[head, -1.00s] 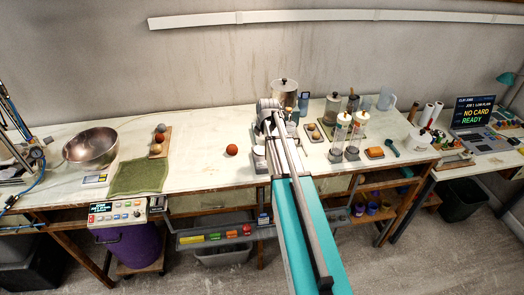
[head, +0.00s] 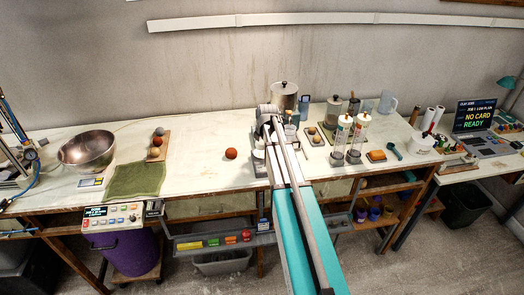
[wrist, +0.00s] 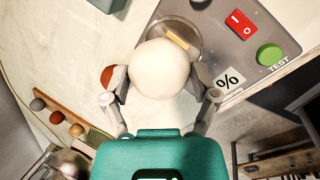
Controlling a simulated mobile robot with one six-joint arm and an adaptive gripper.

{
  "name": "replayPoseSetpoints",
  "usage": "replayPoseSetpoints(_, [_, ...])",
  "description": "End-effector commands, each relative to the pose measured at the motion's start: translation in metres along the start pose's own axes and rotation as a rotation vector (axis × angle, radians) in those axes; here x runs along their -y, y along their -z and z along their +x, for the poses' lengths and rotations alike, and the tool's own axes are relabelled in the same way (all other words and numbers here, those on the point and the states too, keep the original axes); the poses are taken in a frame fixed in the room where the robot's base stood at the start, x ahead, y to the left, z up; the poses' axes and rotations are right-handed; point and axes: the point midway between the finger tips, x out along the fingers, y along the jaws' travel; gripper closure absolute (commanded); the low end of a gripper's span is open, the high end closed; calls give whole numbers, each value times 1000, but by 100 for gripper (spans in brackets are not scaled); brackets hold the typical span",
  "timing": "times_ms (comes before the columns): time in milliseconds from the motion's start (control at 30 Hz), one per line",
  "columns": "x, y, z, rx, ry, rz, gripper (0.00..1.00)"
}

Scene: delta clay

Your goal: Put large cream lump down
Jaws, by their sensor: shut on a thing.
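The large cream lump (wrist: 160,70) is a smooth, pale ball in the middle of the wrist view. My gripper (wrist: 158,84) is shut on it, with one finger on each side. Behind the lump is a round metal pan (wrist: 178,27) on a grey device panel. The lump covers much of the pan, and I cannot tell whether they touch. In the head view my arm (head: 290,200) reaches over the bench, and its links largely hide the gripper and the lump.
The panel carries a red switch (wrist: 240,23) and a green TEST button (wrist: 269,55). A terracotta ball (head: 231,153) lies left of my arm. Clear tubes (head: 340,140) and jars stand to the right. Bare bench (head: 205,150) lies to the left, before the metal bowl (head: 88,151).

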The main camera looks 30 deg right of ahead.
Motion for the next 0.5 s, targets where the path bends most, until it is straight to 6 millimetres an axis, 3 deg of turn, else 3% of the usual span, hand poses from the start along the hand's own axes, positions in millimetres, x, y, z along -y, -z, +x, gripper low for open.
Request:
replayPoseSetpoints(200, [6,3,22,0,0,0,81])
replayPoseSetpoints(500, [8,4,31,0,0,0,81])
